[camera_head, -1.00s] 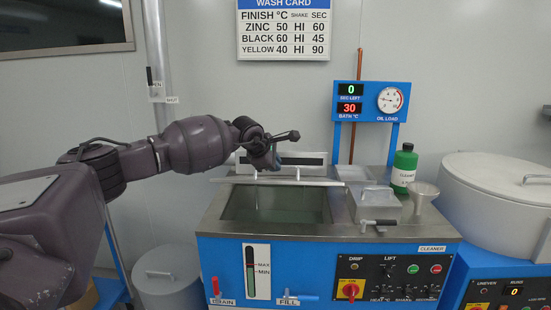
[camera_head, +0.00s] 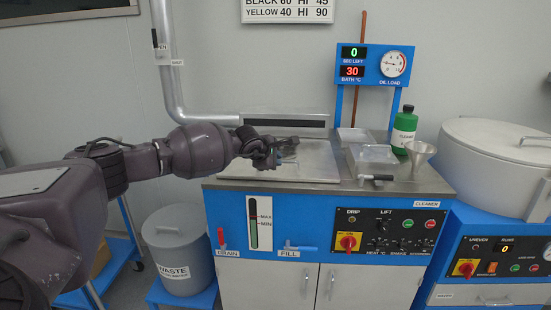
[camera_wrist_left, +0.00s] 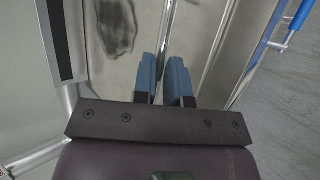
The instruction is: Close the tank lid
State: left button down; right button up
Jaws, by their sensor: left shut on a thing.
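The tank lid (camera_head: 314,162) is a flat pale metal plate. It lies level over the tank opening in the head view, and the bath below it is hidden. The lid also shows in the wrist view (camera_wrist_left: 140,15). My left gripper (camera_head: 276,160) is at the lid's left-middle part, low over its top. In the wrist view the blue fingers of that gripper (camera_wrist_left: 163,72) are shut on the long metal handle bar (camera_wrist_left: 180,20), one finger on each side. The arm hides part of the lid's left side. My right gripper is not in view.
The blue washing tank (camera_head: 345,200) carries a front panel with knobs and drain and fill levers. A waste bin (camera_head: 180,250) stands left.

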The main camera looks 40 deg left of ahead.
aim_at(279, 174)
pick_arm(q)
jog(key=f, duration=0.3)
jog(key=shift+s+d+f+g, duration=0.25)
jog(key=shift+s+d+g, duration=0.05)
jog(key=shift+s, duration=0.1)
jog(key=c, duration=1.2)
grip_release()
jog(key=shift+o, duration=0.2)
jog(key=shift+s+r, duration=0.25)
jog(key=shift+r, duration=0.15)
jog(key=p+v, duration=0.1)
jog(key=v, duration=0.4)
jog(key=shift+w+a+r+p, duration=0.1)
jog(key=shift+a+r+p, duration=0.05)
jog(key=shift+r+p, duration=0.2)
jog(key=p+v, duration=0.1)
jog(key=v, duration=0.4)
jog(key=shift+r, duration=0.3)
